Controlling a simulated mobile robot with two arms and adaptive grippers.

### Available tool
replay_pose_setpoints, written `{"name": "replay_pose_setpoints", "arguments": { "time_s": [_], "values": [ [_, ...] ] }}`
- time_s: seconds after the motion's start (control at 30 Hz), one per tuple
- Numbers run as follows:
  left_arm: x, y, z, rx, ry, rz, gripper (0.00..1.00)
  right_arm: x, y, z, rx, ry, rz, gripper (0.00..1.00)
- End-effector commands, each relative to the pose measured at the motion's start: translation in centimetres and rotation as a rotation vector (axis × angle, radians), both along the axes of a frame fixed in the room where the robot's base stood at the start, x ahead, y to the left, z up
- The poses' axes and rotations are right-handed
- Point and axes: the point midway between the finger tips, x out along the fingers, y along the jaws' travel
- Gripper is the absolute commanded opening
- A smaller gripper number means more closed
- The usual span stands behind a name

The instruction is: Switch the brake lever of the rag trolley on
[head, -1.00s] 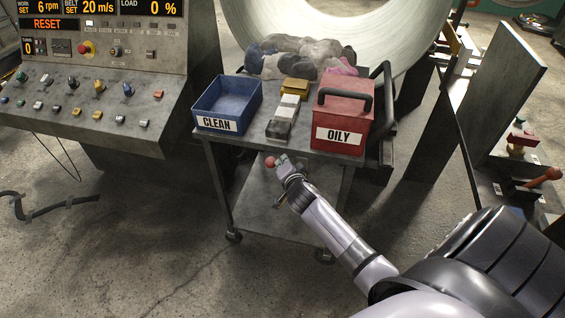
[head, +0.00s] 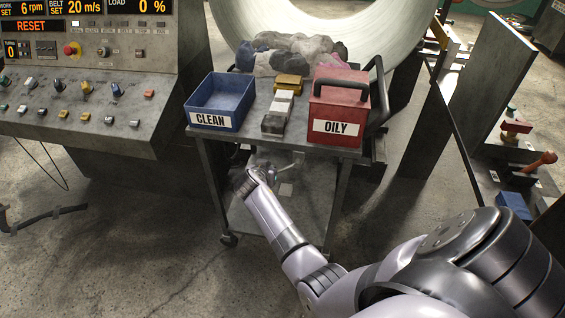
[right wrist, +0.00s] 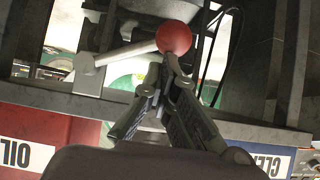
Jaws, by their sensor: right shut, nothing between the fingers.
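The rag trolley (head: 272,146) stands in the middle of the head view. Its brake lever is a pale rod (right wrist: 127,52) with a red ball knob (right wrist: 173,37), running from a grey pivot (right wrist: 88,76). In the head view, a pale rod (head: 279,170) shows under the trolley top, but the red knob is hidden there. My right gripper (head: 254,172) is under the front edge of the trolley top. In the right wrist view its fingers (right wrist: 168,62) are shut and empty, tips close to the knob; I cannot tell whether they touch it. My left gripper is out of view.
A control console (head: 95,105) stands left. A rack with tools (head: 515,150) stands right. The floor in front is clear.

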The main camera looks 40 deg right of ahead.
Motion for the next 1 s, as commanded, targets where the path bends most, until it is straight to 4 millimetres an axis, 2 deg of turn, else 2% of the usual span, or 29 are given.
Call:
{"name": "replay_pose_setpoints", "arguments": {
  "time_s": [0.03,0.1,0.4,1.0],
  "values": [
    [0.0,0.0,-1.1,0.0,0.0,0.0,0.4,0.1,0.1,-1.0,-0.023,0.028,0.0,0.0],
    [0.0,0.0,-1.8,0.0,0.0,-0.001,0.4,0.1,0.1,-1.3,-0.057,0.068,0.0,0.0],
    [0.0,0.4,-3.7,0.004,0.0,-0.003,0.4,0.0,0.0,-2.4,-0.157,0.185,-0.001,0.0],
    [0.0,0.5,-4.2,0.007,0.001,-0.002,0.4,-0.1,-0.1,-2.6,-0.193,0.227,-0.001,0.0]
  ]
}}
